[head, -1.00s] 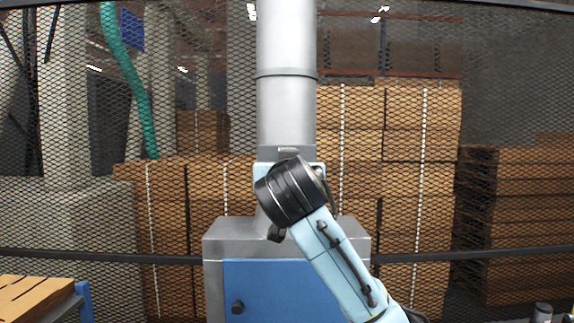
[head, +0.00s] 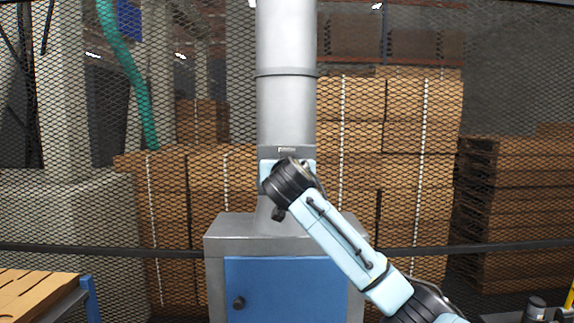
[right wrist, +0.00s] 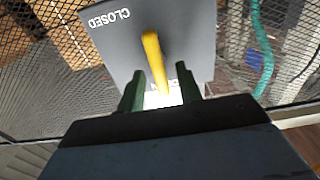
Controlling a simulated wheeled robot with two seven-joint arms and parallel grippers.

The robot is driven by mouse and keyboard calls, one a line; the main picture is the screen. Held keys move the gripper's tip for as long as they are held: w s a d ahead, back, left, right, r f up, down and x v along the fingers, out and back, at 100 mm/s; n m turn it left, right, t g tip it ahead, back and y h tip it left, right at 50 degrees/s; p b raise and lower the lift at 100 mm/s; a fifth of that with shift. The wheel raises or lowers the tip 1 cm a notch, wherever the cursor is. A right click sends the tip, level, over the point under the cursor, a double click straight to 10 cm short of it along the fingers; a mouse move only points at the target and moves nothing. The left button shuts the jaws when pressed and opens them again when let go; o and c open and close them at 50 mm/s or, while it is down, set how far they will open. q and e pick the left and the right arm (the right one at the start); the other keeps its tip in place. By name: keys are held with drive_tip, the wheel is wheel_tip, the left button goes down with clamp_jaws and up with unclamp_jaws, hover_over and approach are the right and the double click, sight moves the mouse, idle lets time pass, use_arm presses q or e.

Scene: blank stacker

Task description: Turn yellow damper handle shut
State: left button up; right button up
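The yellow damper handle (right wrist: 154,60) shows in the right wrist view, in front of a grey plate (right wrist: 196,28) lettered "CLOSED" at its upper left. The handle's near end reaches down between the two green fingers of my right gripper (right wrist: 161,92). The fingers are apart, with a gap visible on each side of the handle. In the head view, my right arm's wrist covers the base of the grey vertical duct (head: 286,112); the handle, plate and right fingers are hidden there. My left gripper is in neither view.
The duct rises from a grey machine housing (head: 225,236) with a blue door (head: 285,285). A black mesh fence (head: 410,170) stands behind, with stacked brown blanks beyond it. Brown boards (head: 35,292) lie at the lower left. A dark cylinder (head: 537,307) stands at the lower right.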

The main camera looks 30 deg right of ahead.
drive_tip(key=shift+c, duration=0.4)
clamp_jaws()
drive_tip(key=shift+s+d+f+m+b, duration=0.2)
drive_tip(key=shift+m+b, duration=0.6)
drive_tip(key=shift+m, duration=2.15)
drive_tip(key=shift+w+d+f+m+b, duration=0.2)
drive_tip(key=shift+m+b, duration=0.65)
drive_tip(key=shift+m, duration=2.15)
drive_tip(key=shift+s+d+f+m+b, duration=0.1)
drive_tip(key=shift+s+f+m+b, duration=0.45)
drive_tip(key=shift+m, duration=2.4)
drive_tip(key=shift+w+r, duration=0.2)
drive_tip(key=shift+w, duration=0.1)
